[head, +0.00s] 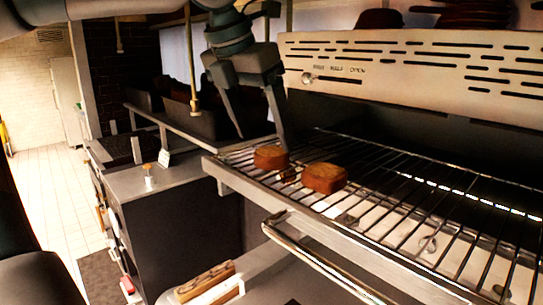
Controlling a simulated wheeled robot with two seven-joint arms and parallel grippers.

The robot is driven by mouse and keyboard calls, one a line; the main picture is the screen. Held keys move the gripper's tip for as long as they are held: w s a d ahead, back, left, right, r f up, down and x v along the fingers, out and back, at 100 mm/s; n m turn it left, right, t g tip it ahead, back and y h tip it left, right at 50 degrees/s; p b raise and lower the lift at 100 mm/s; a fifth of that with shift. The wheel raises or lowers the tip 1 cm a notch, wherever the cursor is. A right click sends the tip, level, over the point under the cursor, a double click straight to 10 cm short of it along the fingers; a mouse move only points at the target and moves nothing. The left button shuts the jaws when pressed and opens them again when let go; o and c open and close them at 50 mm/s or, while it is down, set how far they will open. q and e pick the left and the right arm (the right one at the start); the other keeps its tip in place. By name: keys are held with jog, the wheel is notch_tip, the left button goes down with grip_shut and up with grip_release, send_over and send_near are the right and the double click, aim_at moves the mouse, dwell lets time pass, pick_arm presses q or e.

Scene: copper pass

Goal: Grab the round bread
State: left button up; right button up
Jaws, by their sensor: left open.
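Two small brown bread pieces lie on a wire rack (395,198) under a metal hood. The farther piece (271,157) looks somewhat rounded and sits near the rack's left end. The nearer piece (324,178) looks blockier and lies to its right. I cannot tell for sure which one is the round bread. My left gripper (262,143) comes down from above, open and empty. Its fingers point down just above and behind the farther piece, with one fingertip close to it. I cannot tell whether they touch. My right gripper is not in view.
The slotted metal hood (420,75) hangs over the rack at the back right. A metal bar handle (320,262) runs along the rack's front. A dark counter (170,190) stands left, with a small orange-topped item (149,175) on it. A tiled floor (45,185) is clear at far left.

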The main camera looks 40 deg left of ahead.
aim_at(270, 152)
pick_arm(q)
jog(key=shift+w+a+f+p, duration=0.1)
jog(key=shift+w+f+p, duration=0.1)
jog(key=shift+p, duration=0.1)
jog(key=x, duration=0.1)
jog(key=p+x, duration=0.1)
jog(key=x, duration=0.1)
jog(key=shift+a+p, duration=0.25)
jog(key=shift+p, duration=0.15)
jog(key=shift+w+f, duration=0.3)
jog(key=shift+f, duration=0.2)
jog(key=c, duration=1.1)
